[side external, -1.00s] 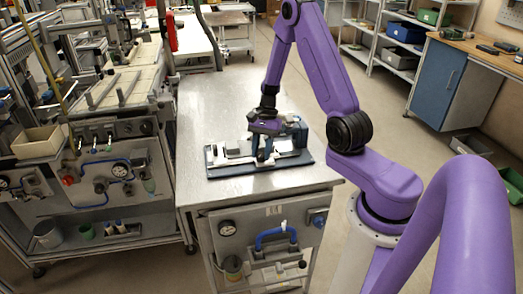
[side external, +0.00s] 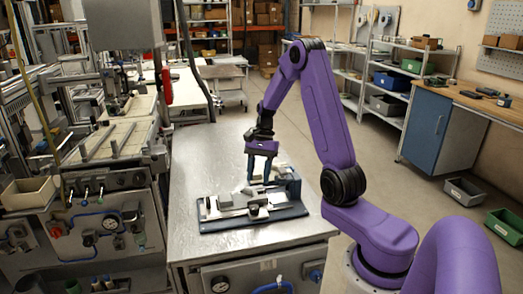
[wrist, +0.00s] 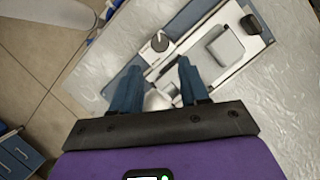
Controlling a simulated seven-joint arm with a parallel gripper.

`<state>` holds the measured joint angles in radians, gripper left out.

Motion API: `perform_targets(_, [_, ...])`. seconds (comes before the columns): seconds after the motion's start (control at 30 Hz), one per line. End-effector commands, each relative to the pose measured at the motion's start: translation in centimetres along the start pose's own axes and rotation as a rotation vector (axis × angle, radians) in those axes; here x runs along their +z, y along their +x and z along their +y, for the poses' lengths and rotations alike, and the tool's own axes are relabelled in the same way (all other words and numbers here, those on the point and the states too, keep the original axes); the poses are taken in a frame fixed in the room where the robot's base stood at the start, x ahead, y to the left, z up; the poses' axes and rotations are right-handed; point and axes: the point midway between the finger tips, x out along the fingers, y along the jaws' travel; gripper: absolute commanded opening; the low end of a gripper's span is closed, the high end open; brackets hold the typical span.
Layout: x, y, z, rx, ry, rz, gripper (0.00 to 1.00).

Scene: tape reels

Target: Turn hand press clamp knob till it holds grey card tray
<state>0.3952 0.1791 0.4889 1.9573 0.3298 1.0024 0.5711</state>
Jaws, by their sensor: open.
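The hand press fixture sits on a dark blue base plate (side external: 290,213) on the metal bench. A dark knob (side external: 254,210) stands at its front; the wrist view shows a round black knob with a pale pointer mark (wrist: 160,41). A grey square tray-like piece (wrist: 223,45) lies on the fixture right of that knob in the wrist view. I cannot tell whether the clamp touches it. My gripper (side external: 259,180) is above the fixture, fingers down, apart and empty. In the wrist view the fingertips (wrist: 160,66) lie short of the knob, not around it.
A dark blue upright block (side external: 291,184) stands at the fixture's right rear, close to my gripper. A smaller black knob (wrist: 250,24) sits beyond the grey piece. The bench top (side external: 205,160) is bare around the plate. A machine frame (side external: 110,150) stands at the left.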

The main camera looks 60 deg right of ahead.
Motion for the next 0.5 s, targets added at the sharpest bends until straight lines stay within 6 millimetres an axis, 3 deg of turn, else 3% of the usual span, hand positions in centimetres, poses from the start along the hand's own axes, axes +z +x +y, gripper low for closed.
perform_targets(0.23, [-0.1,-5.0,0.0,-0.005,0.001,0.005,0.44])
perform_targets(0.5, [-0.1,-7.6,0.0,-0.001,0.000,0.002,0.44])
